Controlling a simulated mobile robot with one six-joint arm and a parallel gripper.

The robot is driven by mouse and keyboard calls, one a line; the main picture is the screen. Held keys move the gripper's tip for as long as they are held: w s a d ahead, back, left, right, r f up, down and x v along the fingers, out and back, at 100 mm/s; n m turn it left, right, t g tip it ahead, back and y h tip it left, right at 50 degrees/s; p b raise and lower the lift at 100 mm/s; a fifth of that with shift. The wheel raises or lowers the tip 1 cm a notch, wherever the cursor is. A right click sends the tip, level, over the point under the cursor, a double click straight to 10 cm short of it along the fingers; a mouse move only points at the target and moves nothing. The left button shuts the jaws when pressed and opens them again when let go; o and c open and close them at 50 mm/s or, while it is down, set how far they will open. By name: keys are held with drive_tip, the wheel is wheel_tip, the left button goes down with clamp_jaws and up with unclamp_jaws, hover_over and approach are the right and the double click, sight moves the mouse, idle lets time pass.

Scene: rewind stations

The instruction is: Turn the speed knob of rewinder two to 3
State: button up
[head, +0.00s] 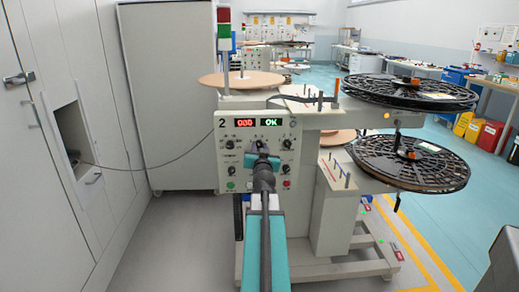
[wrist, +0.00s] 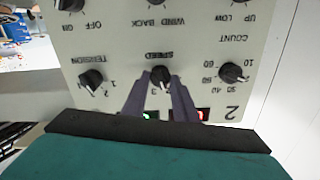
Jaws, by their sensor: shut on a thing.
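Rewinder two (head: 238,172) stands ahead with a pale control panel marked 2. The wrist view shows this panel (wrist: 200,40) upside down. The black speed knob (wrist: 160,74), labelled SPEED, sits between my gripper's two dark fingers (wrist: 161,86). My gripper (head: 262,158) is shut on the knob. A 3 shows close by the knob, beside one finger. The fingers cover part of the dial, and I cannot tell exactly which mark the pointer meets.
The tension knob (wrist: 91,79) and count knob (wrist: 233,72) flank the speed knob. A red display (head: 244,122) and a green OK display (head: 269,121) are lit. Black reels (head: 410,92) jut out at the right. A grey cabinet (head: 165,90) stands at the left.

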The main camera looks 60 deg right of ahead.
drive_tip(key=m, duration=0.4)
drive_tip(key=shift+s, duration=0.1)
drive_tip(key=shift+d+m, duration=0.1)
drive_tip(key=shift+m, duration=1.7)
drive_tip(key=o, duration=1.1)
drive_tip(key=shift+c, duration=0.2)
drive_tip(key=shift+s, duration=0.1)
